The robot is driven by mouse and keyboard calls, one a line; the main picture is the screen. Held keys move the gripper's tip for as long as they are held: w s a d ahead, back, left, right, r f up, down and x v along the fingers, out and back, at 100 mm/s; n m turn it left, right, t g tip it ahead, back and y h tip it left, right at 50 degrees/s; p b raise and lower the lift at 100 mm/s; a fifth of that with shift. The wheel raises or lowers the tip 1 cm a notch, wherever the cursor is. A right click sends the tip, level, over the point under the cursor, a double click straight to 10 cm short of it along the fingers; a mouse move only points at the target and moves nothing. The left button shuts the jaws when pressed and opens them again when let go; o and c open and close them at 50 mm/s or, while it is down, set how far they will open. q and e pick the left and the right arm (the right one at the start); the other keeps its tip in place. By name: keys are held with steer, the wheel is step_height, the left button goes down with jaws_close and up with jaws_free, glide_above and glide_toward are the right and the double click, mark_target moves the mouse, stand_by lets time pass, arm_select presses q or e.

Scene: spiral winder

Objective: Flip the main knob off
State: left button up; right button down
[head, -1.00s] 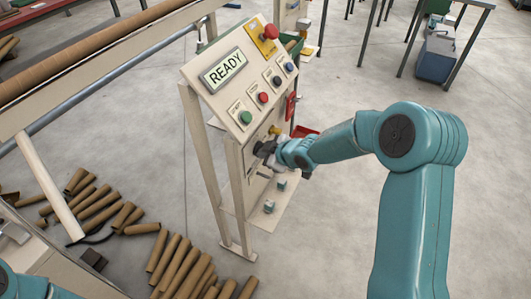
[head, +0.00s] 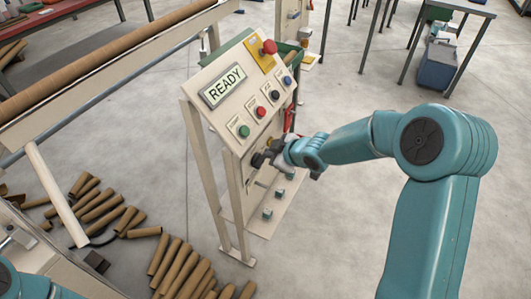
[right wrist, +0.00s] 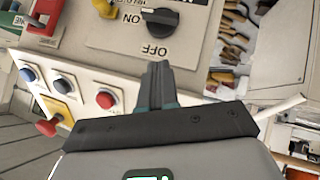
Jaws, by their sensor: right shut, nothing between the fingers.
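The main knob (right wrist: 160,22) is a black rotary knob on the cream control box, seen at the top of the right wrist view. The words ON and OFF are printed beside it, and its white mark lies on the ON side. My right gripper (right wrist: 158,68) is shut and empty, its tips just short of the knob in the picture; I cannot tell whether they touch. In the head view the right gripper (head: 268,155) is at the box front below the sloped panel, partly hiding the knob area. My left gripper is out of view.
The sloped panel (head: 207,107) has a READY display (head: 226,87), coloured buttons and a red mushroom button (head: 268,47). A red part (right wrist: 42,18) and a yellow part (right wrist: 107,8) sit near the knob.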

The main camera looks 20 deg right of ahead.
steer(key=s+r+p, duration=0.1)
steer(key=s+d+r, duration=0.1)
steer(key=s+d+r+p, duration=0.1)
steer(key=r, duration=0.1)
steer(key=shift+s+d+r+p, duration=0.1)
steer(key=shift+s+d+p, duration=0.05)
steer(key=shift+p, duration=0.15)
steer(key=shift+m, duration=0.3)
